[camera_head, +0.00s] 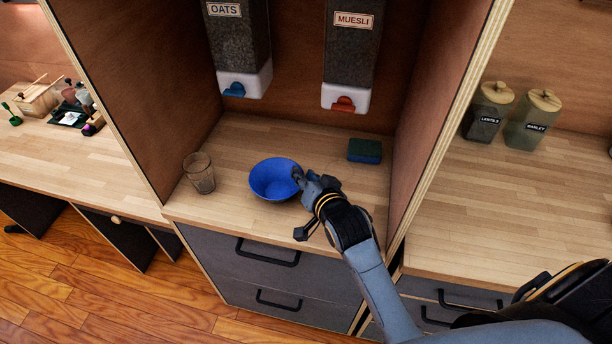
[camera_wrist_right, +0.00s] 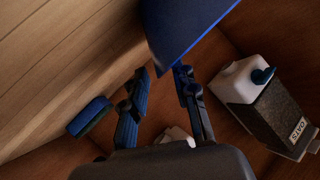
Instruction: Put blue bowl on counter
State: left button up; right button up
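The blue bowl (camera_head: 270,180) sits upright on the wooden counter (camera_head: 232,218) inside the alcove, between a glass and a sponge. My right gripper (camera_head: 303,182) is at the bowl's right rim. In the right wrist view the bowl (camera_wrist_right: 180,25) fills the top, with its edge just beyond the tips of my right gripper (camera_wrist_right: 162,72). The two fingers stand apart there, and I see no clear grip on the rim. The gripper hides part of the bowl's right side in the head view. My left gripper is not in view.
A clear glass (camera_head: 199,173) stands left of the bowl. A green and blue sponge (camera_head: 365,151) lies at the back right. Oats (camera_head: 239,50) and muesli (camera_head: 350,50) dispensers hang above. Wooden side walls bound the alcove. Two jars (camera_head: 488,112) stand on the right counter, which is otherwise mostly clear.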

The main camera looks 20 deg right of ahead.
jog(key=shift+r, duration=0.2)
jog(key=shift+s, duration=0.35)
jog(key=b+v, duration=0.1)
jog(key=v, duration=1)
jog(key=shift+s, duration=0.15)
jog(key=shift+r, duration=0.1)
